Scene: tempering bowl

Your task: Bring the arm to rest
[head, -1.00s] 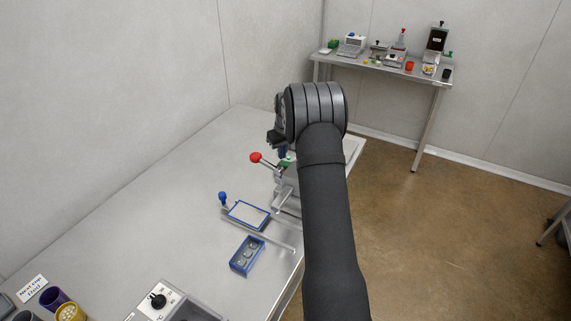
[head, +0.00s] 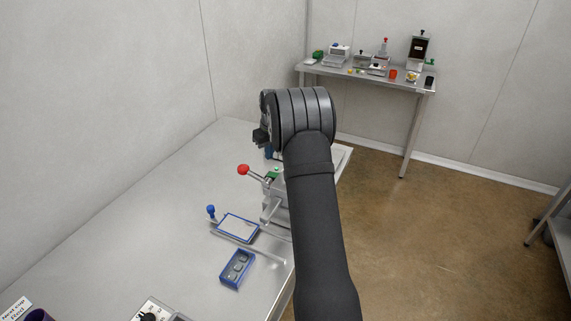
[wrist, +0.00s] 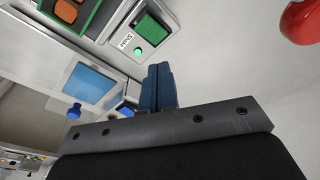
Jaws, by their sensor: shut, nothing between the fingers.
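My arm reaches up the middle of the head view over the right side of the steel bench (head: 170,215). My gripper (head: 267,153) is at the far end, pointing down beside a lever device, and is partly hidden by the wrist. In the wrist view my gripper's blue fingers (wrist: 158,88) are together with nothing between them. The device's lever has a red knob (head: 243,169), and a green part (head: 272,176) sits beside it. The red knob also shows in the wrist view (wrist: 303,20). My arm hides part of the device.
A dial box (head: 150,313) and a purple cup (head: 40,316) are at the front. A back table (head: 365,77) holds small equipment. The bench's left part is clear.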

